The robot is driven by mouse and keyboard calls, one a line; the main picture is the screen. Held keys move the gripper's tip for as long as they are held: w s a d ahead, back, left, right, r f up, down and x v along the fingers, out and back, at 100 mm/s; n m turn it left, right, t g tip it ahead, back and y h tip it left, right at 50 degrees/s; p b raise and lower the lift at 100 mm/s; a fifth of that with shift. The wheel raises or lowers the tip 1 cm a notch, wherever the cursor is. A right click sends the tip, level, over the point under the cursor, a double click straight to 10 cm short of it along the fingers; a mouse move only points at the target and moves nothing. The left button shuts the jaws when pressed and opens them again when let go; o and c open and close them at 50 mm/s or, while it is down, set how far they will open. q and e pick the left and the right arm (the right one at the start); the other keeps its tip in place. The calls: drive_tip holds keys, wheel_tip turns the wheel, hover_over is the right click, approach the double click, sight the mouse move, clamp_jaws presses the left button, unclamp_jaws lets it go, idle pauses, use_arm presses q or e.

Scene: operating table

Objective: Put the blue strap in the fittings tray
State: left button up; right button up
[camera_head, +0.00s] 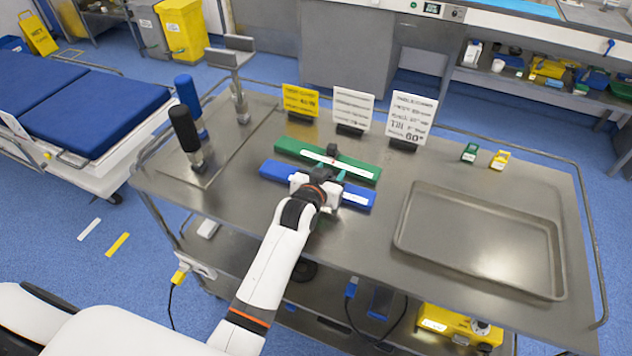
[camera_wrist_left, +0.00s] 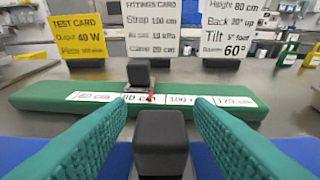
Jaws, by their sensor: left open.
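The blue strap (camera_head: 358,198) is a flat blue bar with a white label, lying on the steel table in front of a green bar. It also shows along the bottom of the left wrist view (camera_wrist_left: 22,150). My left gripper (camera_head: 324,178) is over its middle and hides that part. Its teal fingers are open, one on each side of a black block (camera_wrist_left: 160,132) on the strap; contact is not clear. The shallow metal tray (camera_head: 480,240), apparently the fittings tray, lies empty at the right of the table. My right gripper is not in view.
The green bar (camera_head: 290,148) carries a centimetre scale and a black slider (camera_wrist_left: 138,74). Three cards stand behind, including the white fittings card (camera_head: 351,108). Small green (camera_head: 470,153) and yellow (camera_head: 499,160) pieces sit behind the tray. Upright handles (camera_head: 184,128) stand at left.

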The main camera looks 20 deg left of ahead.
use_arm(q)
clamp_jaws()
drive_tip(key=shift+r, duration=0.1)
